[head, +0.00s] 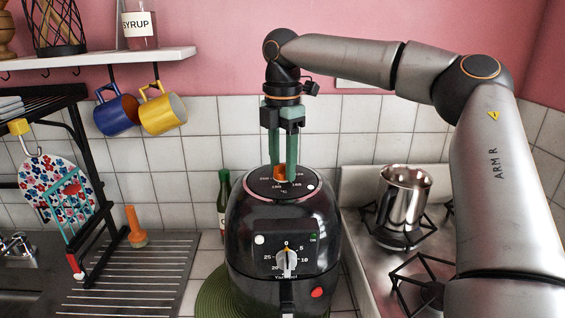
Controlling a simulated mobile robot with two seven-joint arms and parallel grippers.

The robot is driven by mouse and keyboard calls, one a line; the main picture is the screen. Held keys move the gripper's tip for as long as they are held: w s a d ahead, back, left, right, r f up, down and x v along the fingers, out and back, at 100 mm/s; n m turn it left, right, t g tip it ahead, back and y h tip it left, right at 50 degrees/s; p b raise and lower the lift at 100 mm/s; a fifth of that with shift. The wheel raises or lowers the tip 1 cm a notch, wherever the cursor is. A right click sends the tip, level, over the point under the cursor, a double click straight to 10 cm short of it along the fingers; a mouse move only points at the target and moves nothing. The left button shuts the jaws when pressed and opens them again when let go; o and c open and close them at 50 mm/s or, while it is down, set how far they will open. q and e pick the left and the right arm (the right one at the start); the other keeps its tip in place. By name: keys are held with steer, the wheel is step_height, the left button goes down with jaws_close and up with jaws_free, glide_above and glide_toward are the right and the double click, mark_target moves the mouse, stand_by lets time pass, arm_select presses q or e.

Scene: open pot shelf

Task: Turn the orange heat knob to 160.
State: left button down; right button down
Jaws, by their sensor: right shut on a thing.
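The black air fryer (250,215) stands upright on a green round mat. Its orange heat knob (280,172) sits on the top face, inside a ring of printed numbers, among them 150 and 160. My right gripper (282,176) points straight down from above, its green fingers shut on the orange knob. The fingers cover part of the knob, so its pointer and exact setting cannot be read. A silver timer knob (287,260) is on the front, with a 0 mark above it. My left gripper is not in view.
A steel jug (403,200) stands on the stove (360,255) to the right. A green bottle (223,200) stands behind the fryer's left side. Blue (116,112) and yellow (162,110) mugs hang under the shelf (100,62). A ribbed drainboard (130,285) lies left.

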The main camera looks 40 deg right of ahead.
mark_target(282, 164)
steer(key=m, duration=0.4)
steer(key=shift+m, duration=0.3)
steer(key=m, duration=0.3)
steer(key=shift+m, duration=0.3)
steer(key=m, duration=0.4)
steer(key=shift+m, duration=1.9)
steer(key=shift+c, duration=1.9)
jaws_free()
step_height(282, 164, up, 12)
steer(key=shift+r, duration=0.25)
